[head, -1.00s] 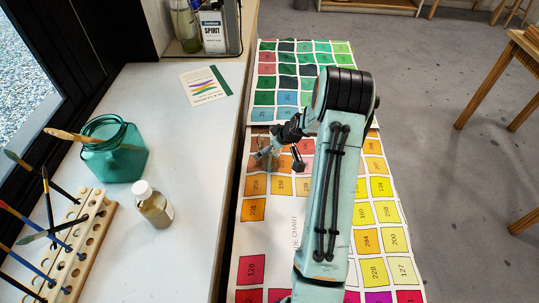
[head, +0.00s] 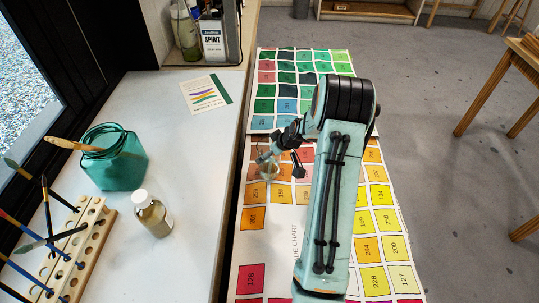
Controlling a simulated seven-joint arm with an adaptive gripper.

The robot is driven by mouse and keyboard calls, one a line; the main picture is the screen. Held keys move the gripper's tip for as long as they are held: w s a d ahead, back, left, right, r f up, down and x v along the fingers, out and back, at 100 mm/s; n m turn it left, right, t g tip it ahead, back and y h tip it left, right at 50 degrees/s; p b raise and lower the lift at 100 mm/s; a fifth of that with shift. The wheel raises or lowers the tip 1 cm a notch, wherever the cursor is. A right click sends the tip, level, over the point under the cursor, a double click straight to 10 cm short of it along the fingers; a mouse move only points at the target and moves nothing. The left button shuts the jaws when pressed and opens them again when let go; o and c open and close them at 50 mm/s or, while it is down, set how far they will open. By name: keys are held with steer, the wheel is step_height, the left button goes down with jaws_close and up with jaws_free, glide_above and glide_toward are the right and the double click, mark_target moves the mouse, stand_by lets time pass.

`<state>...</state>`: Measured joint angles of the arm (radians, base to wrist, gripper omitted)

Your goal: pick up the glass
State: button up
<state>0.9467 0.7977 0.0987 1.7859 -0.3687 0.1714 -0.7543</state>
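The glass (head: 269,172) is a small clear vessel on the colour chart, left of my arm. It is hard to make out against the orange and red squares. My gripper (head: 281,165) is at the glass, with its dark fingers spread apart. One finger is by the glass's upper left, and the other is to its right with a gap between. I cannot tell whether either finger touches the glass. My forearm hides the chart to the right of the gripper.
The colour chart (head: 253,218) lies right of a white counter (head: 185,150). On the counter are a teal jar (head: 120,165), a small capped bottle (head: 152,215), a wooden brush rack (head: 85,240) and a card (head: 205,93). A spirit tin (head: 212,42) stands at the back.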

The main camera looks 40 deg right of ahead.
steer(key=shift+r, duration=0.45)
steer(key=s+a+r, duration=0.8)
steer(key=s+r, duration=0.3)
steer(key=shift+a, duration=0.25)
steer(key=shift+r, duration=0.1)
